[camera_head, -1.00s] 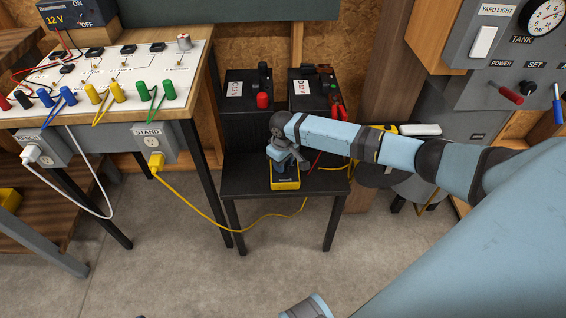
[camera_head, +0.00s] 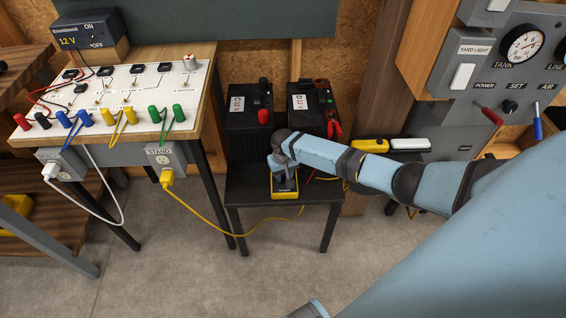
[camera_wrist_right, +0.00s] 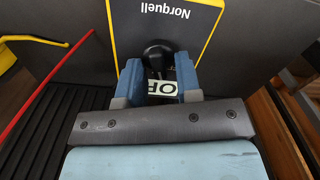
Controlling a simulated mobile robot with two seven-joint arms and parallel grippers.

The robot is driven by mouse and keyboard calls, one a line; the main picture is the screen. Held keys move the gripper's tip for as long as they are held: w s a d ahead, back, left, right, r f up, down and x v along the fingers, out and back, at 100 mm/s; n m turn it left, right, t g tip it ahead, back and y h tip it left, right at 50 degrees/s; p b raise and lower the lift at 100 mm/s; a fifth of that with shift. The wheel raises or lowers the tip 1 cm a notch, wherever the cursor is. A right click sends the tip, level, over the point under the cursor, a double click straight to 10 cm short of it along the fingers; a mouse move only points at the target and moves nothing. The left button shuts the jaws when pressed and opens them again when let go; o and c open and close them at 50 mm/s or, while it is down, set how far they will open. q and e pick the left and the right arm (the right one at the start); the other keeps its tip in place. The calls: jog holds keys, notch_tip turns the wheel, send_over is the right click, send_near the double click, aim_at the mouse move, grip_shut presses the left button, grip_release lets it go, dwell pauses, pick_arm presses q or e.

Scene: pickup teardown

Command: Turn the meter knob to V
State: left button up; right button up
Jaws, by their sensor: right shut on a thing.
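The yellow-edged dark meter (camera_head: 285,194) lies on the small black table in the head view. The wrist view shows its face (camera_wrist_right: 172,20) with the word "Norquell" upside down. My right gripper (camera_head: 284,176) is over the meter. In the wrist view its two blue fingers (camera_wrist_right: 158,78) stand on either side of the round black knob (camera_wrist_right: 158,50) and are shut on it. A white label with the letters "OF" shows between the fingers, partly cut off. The V mark and the knob's pointer cannot be made out. My left gripper is not in view.
Two black batteries (camera_head: 250,121) stand behind the meter on the black table (camera_head: 240,190). Red and yellow leads run beside the meter. A bench with a switch panel (camera_head: 120,90) stands left, and a grey gauge panel (camera_head: 500,75) stands right. The floor in front is clear.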

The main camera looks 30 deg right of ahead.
aim_at(284, 175)
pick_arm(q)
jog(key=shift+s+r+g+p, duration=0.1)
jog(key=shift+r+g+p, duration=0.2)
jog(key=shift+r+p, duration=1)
pick_arm(e)
jog(key=shift+d+r+m+p, duration=0.1)
jog(key=shift+m+p, duration=0.3)
jog(key=shift+m, duration=1.2)
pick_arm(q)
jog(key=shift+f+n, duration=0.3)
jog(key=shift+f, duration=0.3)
pick_arm(e)
jog(key=shift+m, duration=0.3)
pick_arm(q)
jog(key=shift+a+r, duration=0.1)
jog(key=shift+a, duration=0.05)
pick_arm(e)
jog(key=o, duration=0.8)
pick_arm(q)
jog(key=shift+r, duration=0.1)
pick_arm(e)
jog(key=shift+o, duration=0.2)
